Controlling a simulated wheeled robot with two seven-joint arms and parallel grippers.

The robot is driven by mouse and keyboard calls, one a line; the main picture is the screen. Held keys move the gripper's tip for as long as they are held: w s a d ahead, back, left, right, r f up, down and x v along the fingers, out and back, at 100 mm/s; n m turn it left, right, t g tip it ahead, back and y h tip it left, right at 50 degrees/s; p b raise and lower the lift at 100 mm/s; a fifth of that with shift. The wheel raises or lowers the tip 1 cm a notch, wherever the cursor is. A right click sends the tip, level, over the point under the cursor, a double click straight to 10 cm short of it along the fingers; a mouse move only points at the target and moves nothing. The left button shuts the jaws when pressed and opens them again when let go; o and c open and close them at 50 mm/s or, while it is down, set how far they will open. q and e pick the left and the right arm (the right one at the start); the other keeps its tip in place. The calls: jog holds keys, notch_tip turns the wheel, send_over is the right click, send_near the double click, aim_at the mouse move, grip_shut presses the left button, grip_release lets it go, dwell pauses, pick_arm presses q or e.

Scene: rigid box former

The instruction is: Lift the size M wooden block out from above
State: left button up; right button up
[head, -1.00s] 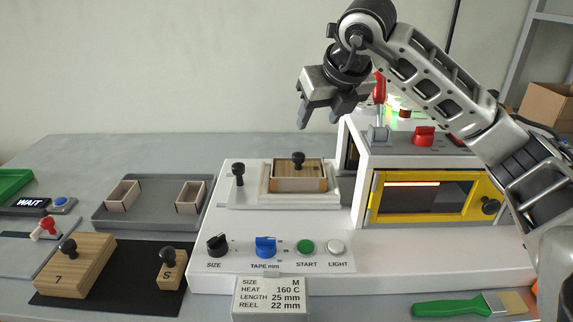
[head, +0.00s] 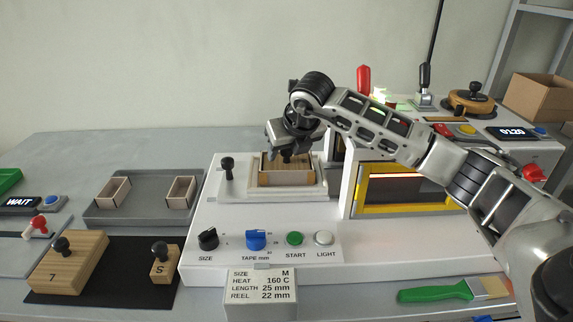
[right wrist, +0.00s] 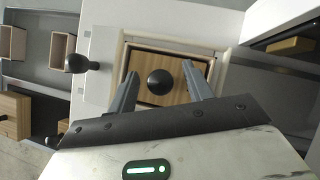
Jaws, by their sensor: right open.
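The size M wooden block (right wrist: 145,63) sits in the pale box frame on the white former, upright, with a round black knob (right wrist: 160,82) on top. In the head view the block (head: 271,161) is partly hidden by my right gripper (head: 289,153). My right gripper is just above the block, pointing down. Its jaws are open, and in the right wrist view one finger shows on each side of the knob. I cannot tell whether the fingers touch it. My left gripper is not in view.
A black-knobbed lever (head: 227,168) stands left of the block. The yellow-framed oven window (head: 391,188) is to the right. A grey tray (head: 145,212) with two small boxes, and blocks 7 (head: 65,262) and S (head: 163,264), are at left. A green-handled brush (head: 436,293) lies in front.

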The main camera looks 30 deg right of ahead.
jog(key=shift+f, duration=0.15)
grip_shut()
